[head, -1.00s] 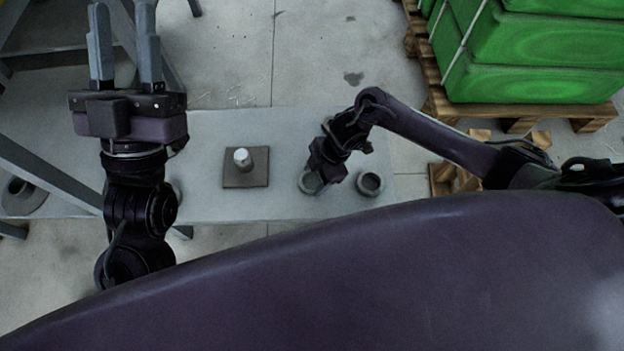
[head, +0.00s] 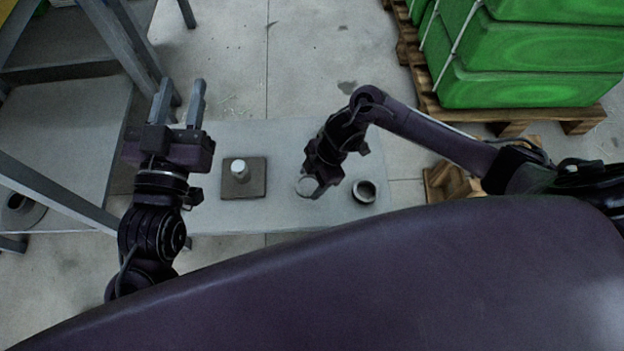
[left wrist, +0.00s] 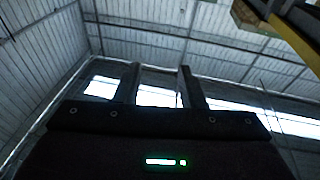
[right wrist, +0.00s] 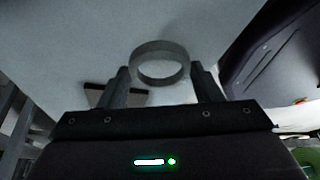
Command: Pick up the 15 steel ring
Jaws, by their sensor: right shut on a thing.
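My right gripper (head: 312,184) is shut on a grey steel ring (head: 304,188). In the right wrist view the ring (right wrist: 160,48) sits between the two fingertips (right wrist: 160,75), its opening facing the camera at a slant, with the pale table behind it. I cannot tell for sure how far it is above the table. A second steel ring (head: 364,191) stands on the table to the right of the right gripper. My left gripper (head: 180,95) is open and empty, fingers apart.
A square plate with an upright pale peg (head: 240,168) lies on the grey table (head: 285,145), between my grippers.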

